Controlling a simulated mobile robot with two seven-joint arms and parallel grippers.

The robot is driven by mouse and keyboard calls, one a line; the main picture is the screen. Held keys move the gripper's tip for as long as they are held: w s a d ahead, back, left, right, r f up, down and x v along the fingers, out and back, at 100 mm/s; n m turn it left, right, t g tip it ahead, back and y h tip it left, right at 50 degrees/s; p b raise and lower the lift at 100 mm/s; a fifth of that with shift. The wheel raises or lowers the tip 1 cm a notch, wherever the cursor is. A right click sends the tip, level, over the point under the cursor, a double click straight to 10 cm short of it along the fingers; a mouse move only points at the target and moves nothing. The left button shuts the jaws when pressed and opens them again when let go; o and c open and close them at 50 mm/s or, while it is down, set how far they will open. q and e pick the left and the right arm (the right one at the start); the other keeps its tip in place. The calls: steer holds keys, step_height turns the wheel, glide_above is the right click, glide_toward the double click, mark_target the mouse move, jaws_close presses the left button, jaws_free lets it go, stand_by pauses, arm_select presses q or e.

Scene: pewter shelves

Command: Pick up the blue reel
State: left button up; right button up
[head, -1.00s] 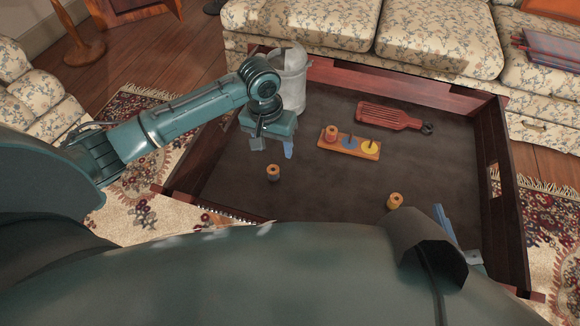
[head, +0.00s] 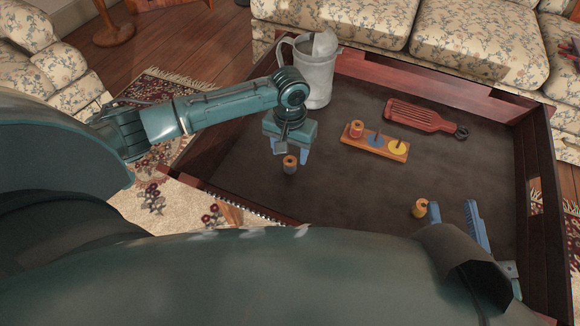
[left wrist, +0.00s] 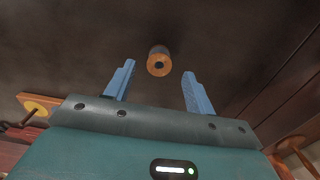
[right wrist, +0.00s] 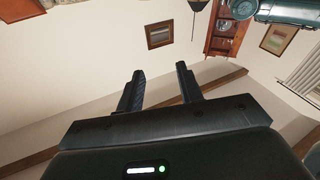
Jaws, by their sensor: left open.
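The blue reel (head: 290,166), with dark thread and orange wooden ends, stands on the dark table top. It also shows in the left wrist view (left wrist: 159,62), end-on, ahead of and between the fingertips. My left gripper (head: 290,151) is open and empty, its blue fingers apart just behind the reel; contact cannot be told. A wooden peg board (head: 366,146) holds a red reel (head: 355,130) on its left peg. Its blue disc and yellow disc show bare pegs. My right gripper (head: 457,220) is open and empty near the right front; its fingers show in the right wrist view (right wrist: 160,85).
A yellow reel (head: 419,209) stands near my right fingers. A grey pitcher (head: 318,78) stands behind my left gripper. A red slatted paddle (head: 420,116) lies at the back. A raised wooden rim (head: 430,85) borders the table. The middle of the table is clear.

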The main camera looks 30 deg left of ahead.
arm_select(q)
step_height(320, 180, down, 3)
steer(key=shift+s+f+b, duration=0.1)
steer(key=shift+b, duration=0.5)
steer(key=shift+f, duration=0.1)
steer(key=c, duration=1)
arm_select(e)
steer(key=shift+a, duration=0.25)
